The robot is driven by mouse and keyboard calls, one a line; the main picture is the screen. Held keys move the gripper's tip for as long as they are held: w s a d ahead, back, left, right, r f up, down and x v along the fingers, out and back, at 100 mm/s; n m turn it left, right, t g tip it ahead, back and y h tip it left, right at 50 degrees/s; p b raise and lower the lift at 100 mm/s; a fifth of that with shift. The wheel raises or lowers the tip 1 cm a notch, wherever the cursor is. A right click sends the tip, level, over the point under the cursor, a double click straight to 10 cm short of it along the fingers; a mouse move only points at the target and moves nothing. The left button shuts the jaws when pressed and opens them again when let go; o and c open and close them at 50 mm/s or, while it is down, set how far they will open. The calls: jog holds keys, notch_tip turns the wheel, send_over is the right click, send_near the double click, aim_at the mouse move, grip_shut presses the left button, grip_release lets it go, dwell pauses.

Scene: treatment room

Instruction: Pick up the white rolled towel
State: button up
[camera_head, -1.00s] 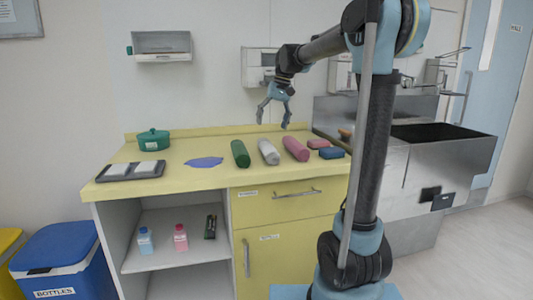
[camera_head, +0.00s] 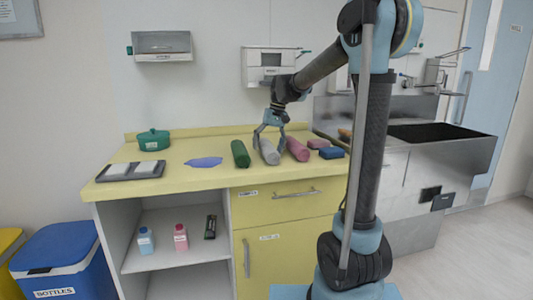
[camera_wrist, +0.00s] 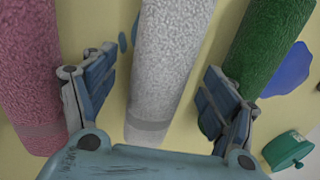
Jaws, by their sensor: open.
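The white rolled towel (camera_head: 269,153) lies on the yellow counter between a green rolled towel (camera_head: 240,154) and a pink one (camera_head: 297,149). My gripper (camera_head: 269,144) is open and down over the white towel, with a finger on each side of it. In the wrist view the white towel (camera_wrist: 166,70) runs between the two open fingers of my gripper (camera_wrist: 155,105), with a gap on both sides. The left finger is close to the pink towel (camera_wrist: 28,75) and the right one close to the green towel (camera_wrist: 268,45). My gripper hides part of the white towel in the head view.
On the counter (camera_head: 215,178) are a blue cloth (camera_head: 204,162), a green lidded pot (camera_head: 153,139), a grey tray with white items (camera_head: 115,172), and small pink (camera_head: 319,143) and blue (camera_head: 331,153) folded pieces. A metal sink unit stands right.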

jog(key=c, duration=1.2)
jog(key=shift+r, duration=0.15)
